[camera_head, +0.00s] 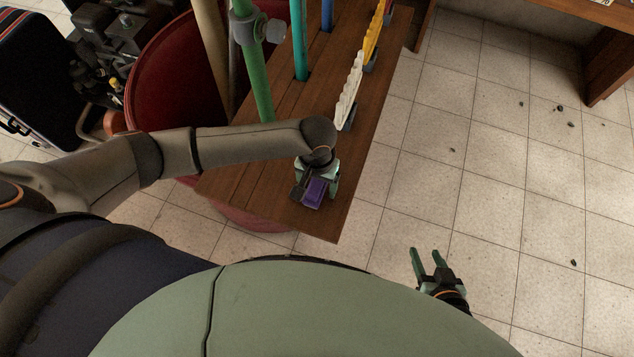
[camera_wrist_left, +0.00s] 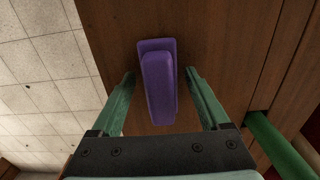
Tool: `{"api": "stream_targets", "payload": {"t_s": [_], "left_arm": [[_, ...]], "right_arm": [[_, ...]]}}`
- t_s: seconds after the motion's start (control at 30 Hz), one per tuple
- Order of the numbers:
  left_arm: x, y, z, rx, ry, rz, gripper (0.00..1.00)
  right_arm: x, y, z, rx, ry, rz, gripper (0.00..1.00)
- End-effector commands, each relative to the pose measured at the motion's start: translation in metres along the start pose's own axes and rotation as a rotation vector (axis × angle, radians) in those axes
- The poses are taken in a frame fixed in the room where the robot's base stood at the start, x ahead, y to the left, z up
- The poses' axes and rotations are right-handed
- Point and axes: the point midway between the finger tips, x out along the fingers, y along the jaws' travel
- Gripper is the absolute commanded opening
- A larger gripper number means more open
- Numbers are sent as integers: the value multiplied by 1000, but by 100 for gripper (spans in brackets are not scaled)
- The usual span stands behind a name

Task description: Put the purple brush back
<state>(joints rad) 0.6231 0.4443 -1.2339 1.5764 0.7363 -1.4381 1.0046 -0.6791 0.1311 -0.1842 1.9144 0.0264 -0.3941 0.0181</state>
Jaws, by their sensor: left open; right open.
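The purple brush (camera_head: 315,192) lies on the brown wooden table near its front end. In the left wrist view the purple brush (camera_wrist_left: 158,82) lies on the wood between and a little beyond the fingers. My left gripper (camera_head: 316,188) is over the brush and open, with one finger on each side of it. In the left wrist view the left gripper (camera_wrist_left: 160,85) shows a gap between each finger and the brush. My right gripper (camera_head: 427,254) is open and empty above the tiled floor, right of the table.
On the wooden table (camera_head: 290,160), a white comb-like piece (camera_head: 348,90) and a yellow one (camera_head: 373,38) stand along the right edge. A green pole (camera_head: 252,70) and a teal pole (camera_head: 299,40) rise behind my left arm. A red barrel (camera_head: 165,80) stands left. The tiled floor (camera_head: 480,150) is mostly clear.

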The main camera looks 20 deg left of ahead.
Motion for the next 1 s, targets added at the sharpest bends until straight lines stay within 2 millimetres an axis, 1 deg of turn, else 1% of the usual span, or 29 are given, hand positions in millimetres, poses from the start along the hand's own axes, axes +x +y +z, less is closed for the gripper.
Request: {"api": "stream_targets", "payload": {"t_s": [0.13,0.27,0.33,0.5,0.6,0.7,0.83,1.0], "left_arm": [[2,0,0,0,1,0,79],[5,0,-1,2,3,0,79],[-15,1,-1,1,3,3,79],[-58,7,-2,1,3,5,79],[-81,6,-2,0,3,3,79],[-99,6,-2,0,2,3,79],[-116,6,-2,-1,1,2,79],[-124,6,-2,-1,0,1,79]], "right_arm": [[3,0,4,0,0,0,50],[13,1,14,0,0,0,50],[7,1,9,0,-4,0,50],[2,0,2,0,1,0,50],[-1,0,-1,0,1,0,50],[-3,0,-3,0,1,0,50],[-4,0,-5,0,1,0,50],[-4,0,-5,0,1,0,50]]}}
